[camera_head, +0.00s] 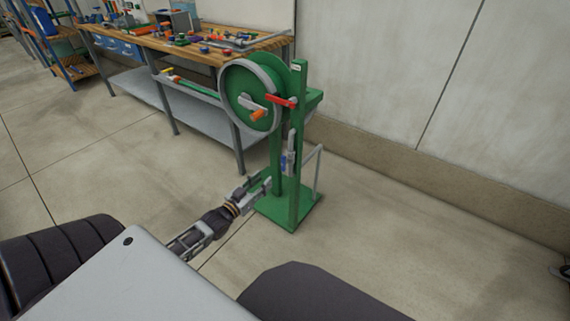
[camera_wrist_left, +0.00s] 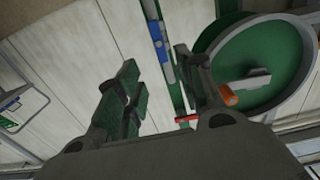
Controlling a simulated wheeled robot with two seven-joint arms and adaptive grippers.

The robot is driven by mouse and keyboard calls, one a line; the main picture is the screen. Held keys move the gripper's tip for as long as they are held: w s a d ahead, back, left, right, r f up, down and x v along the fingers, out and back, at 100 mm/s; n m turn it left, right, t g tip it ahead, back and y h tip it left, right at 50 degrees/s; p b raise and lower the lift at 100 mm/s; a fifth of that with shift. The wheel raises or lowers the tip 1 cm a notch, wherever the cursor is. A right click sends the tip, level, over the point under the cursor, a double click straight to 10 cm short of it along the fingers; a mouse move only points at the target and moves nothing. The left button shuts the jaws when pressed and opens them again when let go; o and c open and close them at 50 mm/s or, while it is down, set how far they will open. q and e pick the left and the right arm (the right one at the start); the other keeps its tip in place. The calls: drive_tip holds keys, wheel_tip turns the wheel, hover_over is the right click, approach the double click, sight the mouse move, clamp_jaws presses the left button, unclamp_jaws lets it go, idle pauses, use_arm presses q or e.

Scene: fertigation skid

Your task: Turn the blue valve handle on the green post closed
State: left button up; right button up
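The green post (camera_head: 299,135) stands upright on a green base plate in the head view. The blue valve handle (camera_head: 284,162) is low on the post, beside a grey pipe, and appears roughly upright. A blue part on the post also shows in the left wrist view (camera_wrist_left: 155,32), seemingly this handle. My left gripper (camera_head: 265,184) is low, just left of the post and below the blue handle. In the left wrist view its fingers (camera_wrist_left: 160,90) are apart with nothing held between them. A small dark part at the head view's right edge may be my right gripper; its fingers cannot be made out.
A green reel (camera_head: 250,95) with an orange-gripped crank and a red handle (camera_head: 281,101) sit higher on the post. A thin grey rail (camera_head: 317,172) stands at the base's right. A cluttered workbench (camera_head: 150,38) is behind. Floor to the right is clear.

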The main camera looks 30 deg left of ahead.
use_arm(q)
drive_tip(key=shift+w, duration=0.15)
drive_tip(key=b, duration=0.2)
approach(282, 163)
drive_tip(key=shift+w, duration=1.45)
drive_tip(key=shift+w+d+r+b, duration=0.15)
drive_tip(key=shift+w+b, duration=0.2)
drive_tip(key=shift+w, duration=0.95)
drive_tip(key=shift+w+d+b, duration=0.1)
drive_tip(key=shift+w+b, duration=0.2)
drive_tip(key=shift+w, duration=0.6)
drive_tip(key=shift+w+b, duration=0.3)
drive_tip(key=shift+w, duration=0.65)
drive_tip(key=shift+w+d, duration=0.1)
drive_tip(key=shift+w, duration=0.6)
use_arm(e)
drive_tip(key=shift+t+y, duration=0.6)
drive_tip(key=shift+y, duration=0.1)
drive_tip(key=f, duration=0.1)
drive_tip(key=a+f, duration=0.1)
drive_tip(key=f, duration=0.1)
drive_tip(key=a+f, duration=0.1)
drive_tip(key=f, duration=0.1)
drive_tip(key=shift+w+a+f, duration=0.1)
drive_tip(key=shift+w+a, duration=0.15)
drive_tip(key=shift+w+d, duration=0.1)
drive_tip(key=shift+w, duration=0.1)
